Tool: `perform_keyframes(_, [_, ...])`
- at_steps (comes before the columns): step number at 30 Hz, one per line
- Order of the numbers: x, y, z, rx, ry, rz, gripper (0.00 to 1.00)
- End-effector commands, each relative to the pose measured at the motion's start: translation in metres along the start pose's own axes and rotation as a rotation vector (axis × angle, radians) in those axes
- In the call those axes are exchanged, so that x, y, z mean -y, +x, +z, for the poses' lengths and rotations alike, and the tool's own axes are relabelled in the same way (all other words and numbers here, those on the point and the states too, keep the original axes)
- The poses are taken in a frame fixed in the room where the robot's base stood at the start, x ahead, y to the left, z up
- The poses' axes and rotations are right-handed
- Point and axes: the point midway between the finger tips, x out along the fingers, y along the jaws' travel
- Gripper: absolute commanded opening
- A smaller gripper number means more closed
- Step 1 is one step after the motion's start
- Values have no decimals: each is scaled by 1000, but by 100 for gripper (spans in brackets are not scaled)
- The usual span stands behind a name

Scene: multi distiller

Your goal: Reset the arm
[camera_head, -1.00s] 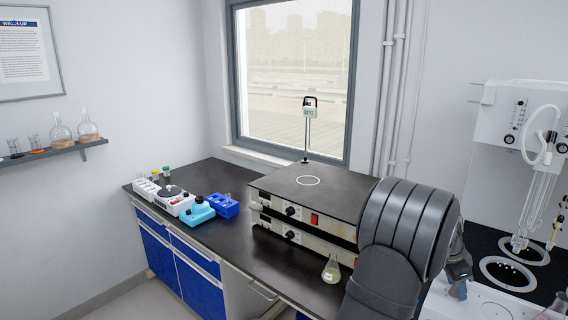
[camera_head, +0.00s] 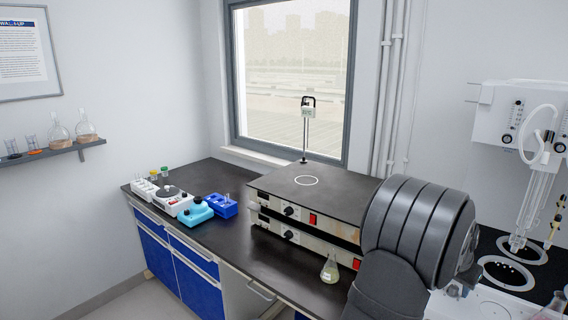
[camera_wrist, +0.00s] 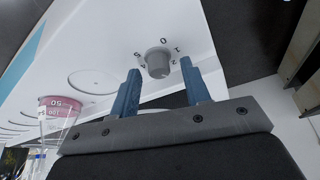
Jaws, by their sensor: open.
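My gripper (camera_wrist: 160,92) shows in the wrist view with its two blue fingers apart and nothing between them. A grey knob (camera_wrist: 158,62) with numbers around it sits on a white panel just beyond the fingertips; I cannot tell whether they touch it. In the head view my dark arm covers the right part of the bench, and my gripper itself is hidden behind it.
A flask (camera_head: 330,268) stands on the black bench beside the stacked hotplates (camera_head: 330,187). The white distiller (camera_head: 512,115) is on the right.

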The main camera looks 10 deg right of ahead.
Motion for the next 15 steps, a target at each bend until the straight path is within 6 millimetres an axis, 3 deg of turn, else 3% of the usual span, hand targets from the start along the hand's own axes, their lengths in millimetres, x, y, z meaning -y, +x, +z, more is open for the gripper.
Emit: perform_keyframes(15, [-2,0,0,0,-252,-104,43])
